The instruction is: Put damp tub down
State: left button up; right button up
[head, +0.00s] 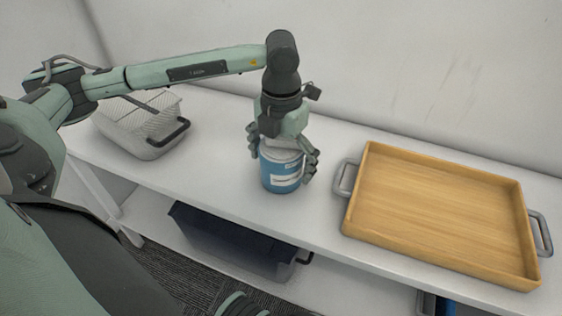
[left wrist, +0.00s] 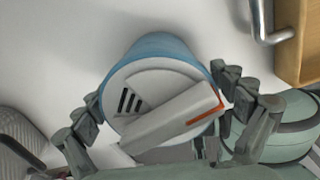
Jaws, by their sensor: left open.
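The tub (head: 281,173) is a blue cylinder with a white label and a pale lid, standing upright on the white table (head: 215,165). In the left wrist view the tub (left wrist: 160,95) shows its pale lid from above, with dark stripes and a white block with an orange line on top. My left gripper (head: 283,158) points down over the tub, its fingers spread on either side. In the left wrist view the left gripper (left wrist: 160,108) is open around the tub; whether a fingertip touches it I cannot tell.
A wooden tray (head: 440,215) with grey handles lies on the table at the right. A light grey lidded basket (head: 140,130) stands at the left. A dark bin (head: 235,240) sits on the shelf below. The table between the tub and the tray is clear.

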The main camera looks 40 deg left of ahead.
pick_arm(q)
notch_tip(320, 180, up, 12)
jog(key=shift+r, duration=0.15)
jog(key=shift+d, duration=0.1)
dwell(0.3)
